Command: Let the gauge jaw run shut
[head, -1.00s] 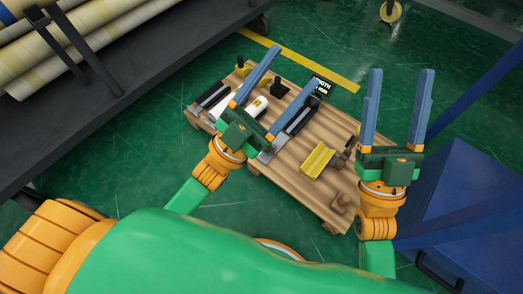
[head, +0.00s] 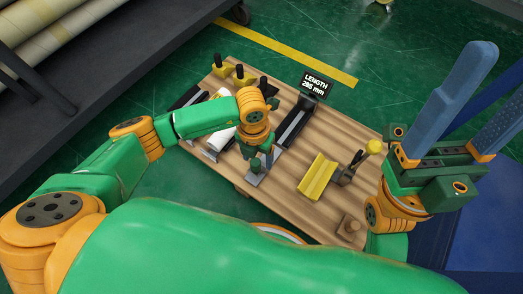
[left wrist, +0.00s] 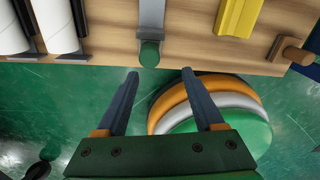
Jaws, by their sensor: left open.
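The length gauge has a dark rail (head: 293,122) on the wooden table, with a black display (head: 316,84) at its far end reading LENGTH and a figure in mm, possibly 295. My right gripper (head: 495,85) is open and empty, raised at the right.
White wrapped rolls (left wrist: 55,25) lie left of the gauge. A yellow V-shaped block (head: 317,177), a yellow-knobbed lever (head: 373,147) and a wooden peg (head: 348,228) are right of it. Yellow and black pieces (head: 242,76) stand at the far left corner. A dark rack (head: 110,75) stands beyond.

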